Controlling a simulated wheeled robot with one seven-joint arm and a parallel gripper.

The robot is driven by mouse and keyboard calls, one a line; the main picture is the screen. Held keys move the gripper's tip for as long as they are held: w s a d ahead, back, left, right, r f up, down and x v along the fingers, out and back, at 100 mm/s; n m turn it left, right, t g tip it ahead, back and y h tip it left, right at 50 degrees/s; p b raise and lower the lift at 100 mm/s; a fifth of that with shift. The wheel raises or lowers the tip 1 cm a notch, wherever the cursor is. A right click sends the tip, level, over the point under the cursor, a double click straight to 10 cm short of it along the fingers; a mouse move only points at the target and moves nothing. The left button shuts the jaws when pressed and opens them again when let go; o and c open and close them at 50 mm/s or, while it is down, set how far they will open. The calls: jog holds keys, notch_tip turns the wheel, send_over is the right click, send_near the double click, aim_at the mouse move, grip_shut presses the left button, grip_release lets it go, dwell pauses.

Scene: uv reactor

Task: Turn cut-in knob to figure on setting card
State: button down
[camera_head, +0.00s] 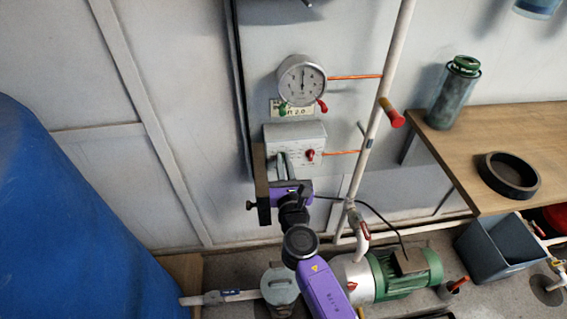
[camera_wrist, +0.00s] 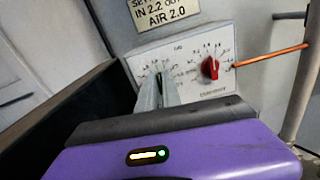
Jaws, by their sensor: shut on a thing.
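A pale grey switch box (camera_head: 311,133) is fixed to the wall under a gauge. It also shows in the wrist view (camera_wrist: 222,52), with two printed dials side by side. My gripper (camera_head: 283,160) is at the left dial, its two fingers (camera_wrist: 158,93) shut on the left knob there. The right knob (camera_wrist: 210,68) is red, free and pointing roughly upward. The setting card (camera_wrist: 164,13) above the box reads "IN 2.2 OUT" and "AIR 2.0", partly cut off at the top. The dial lettering is too small to read surely.
A round pressure gauge (camera_head: 302,80) with a red and a green tab is above the card. A copper pipe (camera_wrist: 272,56) leaves the box to a pale upright pipe (camera_head: 376,125) at right. A dark panel edge (camera_wrist: 75,110) is close left of my gripper. A wooden bench (camera_head: 545,120) stands at right.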

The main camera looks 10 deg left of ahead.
jog(key=m+b, duration=0.1)
jog(key=m, duration=0.2)
jog(key=m+b, duration=0.1)
jog(key=m, duration=0.3)
jog(key=m+b, duration=0.2)
jog(key=m, duration=0.1)
jog(key=shift+w+d+f+m, duration=0.1)
jog(key=shift+d+f+m, duration=0.15)
jog(key=shift+d+m, duration=0.05)
dwell(0.5)
jog(key=c, duration=1.5)
grip_release()
jog(key=shift+p+v, duration=1.05)
jog(key=shift+v, duration=2.85)
